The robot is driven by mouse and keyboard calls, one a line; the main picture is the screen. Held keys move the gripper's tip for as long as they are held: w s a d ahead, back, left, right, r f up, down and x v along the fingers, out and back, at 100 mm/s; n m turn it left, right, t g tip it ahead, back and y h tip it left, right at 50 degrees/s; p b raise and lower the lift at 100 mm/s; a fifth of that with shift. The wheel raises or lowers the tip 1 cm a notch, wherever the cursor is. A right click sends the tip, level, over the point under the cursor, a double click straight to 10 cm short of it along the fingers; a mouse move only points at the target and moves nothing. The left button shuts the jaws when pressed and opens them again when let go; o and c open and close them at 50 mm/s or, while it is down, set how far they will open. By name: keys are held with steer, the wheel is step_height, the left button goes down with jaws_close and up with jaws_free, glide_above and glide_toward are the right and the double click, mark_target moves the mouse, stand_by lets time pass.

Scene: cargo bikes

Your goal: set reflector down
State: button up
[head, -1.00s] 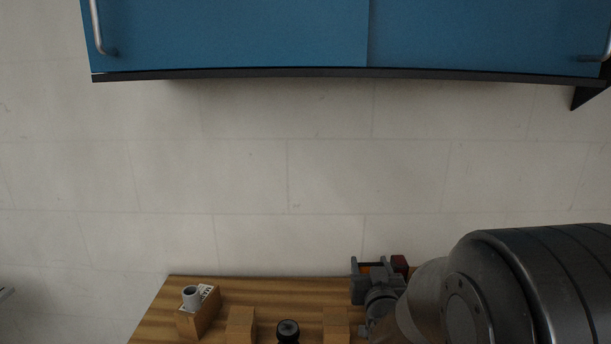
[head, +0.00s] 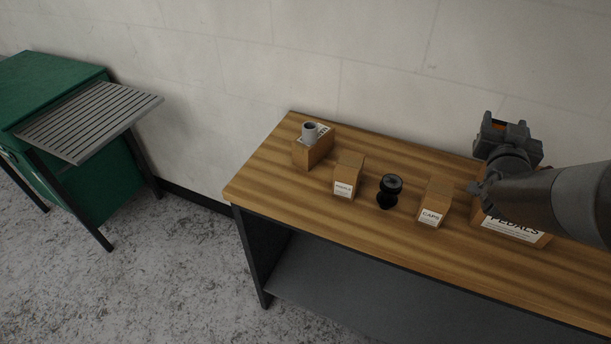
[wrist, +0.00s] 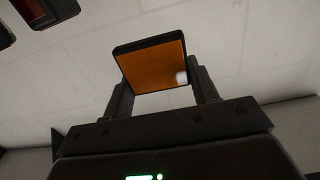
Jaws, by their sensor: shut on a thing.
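The reflector (wrist: 153,65) is an orange square with a black rim. In the wrist view my gripper (wrist: 160,85) is shut on it, with one finger at each side. In the head view my gripper (head: 503,128) is at the right, above the back of the wooden bench, near the box labelled PEDALS (head: 510,229). Only a small bit of orange shows between the fingers there. The reflector is held up in the air, with the wall behind it in the wrist view.
A green cabinet with a slatted grey shelf (head: 92,120) stands at left. Bare bench top lies along the front.

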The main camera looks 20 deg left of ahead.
steer(key=a+r+y, duration=0.1)
steer(key=a, duration=1.9)
steer(key=s+a+f, duration=0.1)
steer(key=s+a, duration=0.3)
steer(key=a, duration=0.4)
steer(key=s+a+f, duration=0.1)
steer(key=s+a, duration=0.3)
steer(key=a, duration=0.5)
step_height(320, 180, down, 9)
steer(key=shift+s+f+n, duration=0.2)
steer(key=shift+s+n, duration=0.1)
steer(key=shift+s, duration=0.1)
steer(key=shift+a, duration=0.1)
steer(key=s+a+f, duration=0.1)
steer(key=a+f, duration=0.1)
steer(key=a, duration=0.1)
steer(key=s+a+f, duration=0.1)
steer(key=a+f, duration=0.1)
steer(key=a, duration=0.2)
steer(key=s+a+f, duration=0.1)
steer(key=a+f, duration=0.2)
steer(key=a, duration=0.1)
steer(key=shift+a, duration=0.15)
steer(key=shift+f, duration=1.8)
steer(key=shift+f, duration=0.2)
